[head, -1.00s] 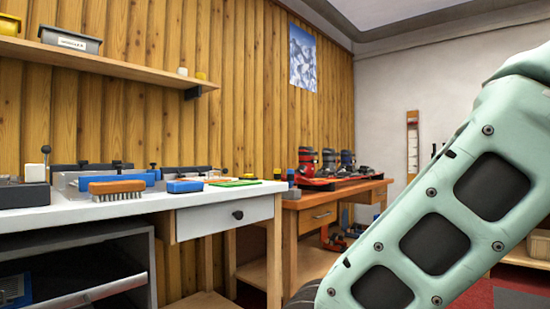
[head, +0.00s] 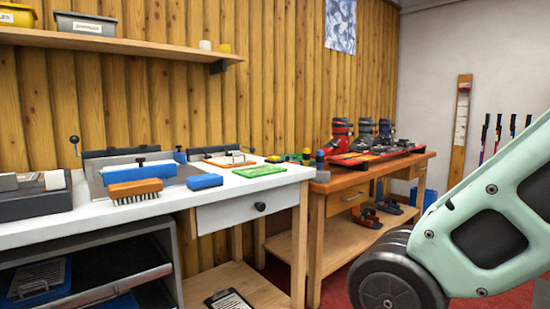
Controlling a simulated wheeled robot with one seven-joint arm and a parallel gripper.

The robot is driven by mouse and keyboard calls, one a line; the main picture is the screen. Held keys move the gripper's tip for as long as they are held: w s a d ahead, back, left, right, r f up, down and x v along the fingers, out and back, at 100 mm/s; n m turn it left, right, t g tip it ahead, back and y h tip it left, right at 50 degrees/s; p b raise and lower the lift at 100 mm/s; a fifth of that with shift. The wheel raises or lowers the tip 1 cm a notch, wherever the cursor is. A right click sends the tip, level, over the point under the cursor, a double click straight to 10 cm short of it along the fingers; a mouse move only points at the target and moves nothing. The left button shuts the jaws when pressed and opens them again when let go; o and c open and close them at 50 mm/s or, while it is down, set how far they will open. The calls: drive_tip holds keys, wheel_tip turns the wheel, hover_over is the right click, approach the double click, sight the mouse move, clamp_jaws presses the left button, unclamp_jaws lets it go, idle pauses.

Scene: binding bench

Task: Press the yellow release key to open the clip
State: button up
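I cannot make out a yellow release key or a clip for certain. A small yellow item (head: 274,159) lies at the back right of the white bench (head: 150,212), too small to identify. Ski boots (head: 341,136) stand on red-edged skis (head: 375,156) on the wooden bench (head: 390,172) at the right; any bindings are too small to tell. My gripper is not in view; only a pale green link of my arm shows at the right edge.
On the white bench are an orange brush (head: 135,190), a blue block (head: 204,181), a green pad (head: 259,171) and an orange-edged board (head: 231,160). A clipboard (head: 232,305) lies on the lower shelf. Red floor (head: 335,280) shows before the wooden bench.

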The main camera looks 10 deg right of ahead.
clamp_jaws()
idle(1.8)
